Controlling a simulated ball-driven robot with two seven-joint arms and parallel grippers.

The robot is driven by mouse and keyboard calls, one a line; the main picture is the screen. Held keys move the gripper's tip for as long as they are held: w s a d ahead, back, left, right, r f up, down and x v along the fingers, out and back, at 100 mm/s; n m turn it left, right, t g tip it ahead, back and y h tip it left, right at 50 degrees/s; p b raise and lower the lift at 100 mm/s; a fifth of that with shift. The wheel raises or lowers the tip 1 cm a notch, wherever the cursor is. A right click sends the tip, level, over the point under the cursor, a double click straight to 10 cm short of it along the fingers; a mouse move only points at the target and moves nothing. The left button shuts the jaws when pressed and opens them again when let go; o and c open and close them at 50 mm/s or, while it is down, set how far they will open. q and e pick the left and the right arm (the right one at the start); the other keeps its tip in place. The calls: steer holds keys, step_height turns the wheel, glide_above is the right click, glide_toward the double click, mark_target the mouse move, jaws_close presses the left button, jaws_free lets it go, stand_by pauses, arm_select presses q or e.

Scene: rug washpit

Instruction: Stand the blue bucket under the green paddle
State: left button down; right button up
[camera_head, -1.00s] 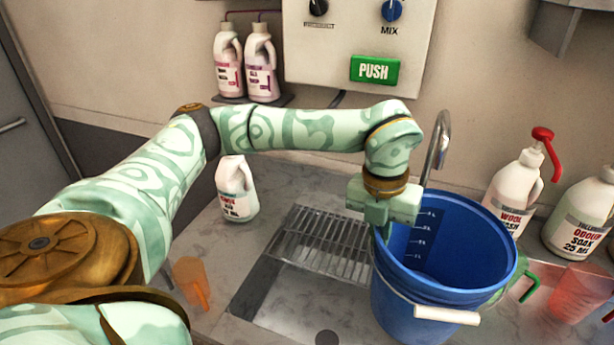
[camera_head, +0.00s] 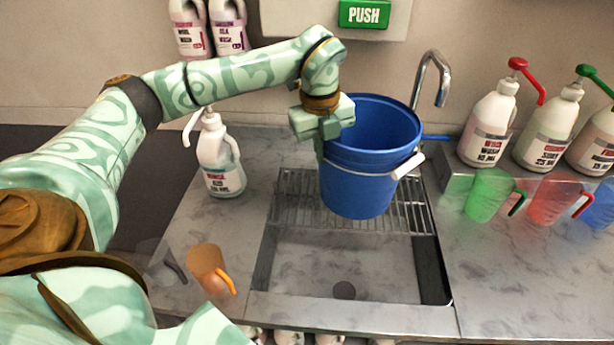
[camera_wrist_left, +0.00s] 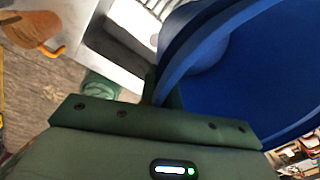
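The blue bucket (camera_head: 352,190) is upright over the wire rack (camera_head: 290,207) at the back of the sink; I cannot tell whether its base touches the rack. Its white handle hangs on the near side. My left gripper (camera_head: 322,148) is shut on the left side of the bucket's rim. In the left wrist view the bucket (camera_wrist_left: 245,75) fills the upper right, with its rim at the fingers (camera_wrist_left: 163,92). The green PUSH paddle (camera_head: 363,14) is on the wall panel above and behind the bucket. My right gripper is not in view.
A curved metal tap (camera_head: 443,72) stands just right of the bucket. A white pump bottle (camera_head: 219,165) is left of it, and an orange jug (camera_head: 206,266) is nearer. Pump bottles (camera_head: 491,130) and coloured jugs (camera_head: 488,195) line the right counter. The sink front (camera_head: 350,262) is clear.

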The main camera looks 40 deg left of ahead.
arm_select(q)
steer(key=w+a+f, duration=0.3)
steer(key=a+f, duration=0.6)
steer(key=f, duration=0.2)
steer(key=shift+a+b, duration=0.4)
steer(key=shift+s+f, duration=0.1)
steer(key=shift+f, duration=0.1)
steer(key=c, duration=1.6)
jaws_free()
steer(key=r, duration=0.4)
steer(key=r+p, duration=0.1)
steer(key=r, duration=0.3)
steer(key=s+r, duration=0.1)
steer(key=r, duration=0.3)
steer(key=shift+a+r, duration=0.1)
steer(key=shift+a, duration=0.2)
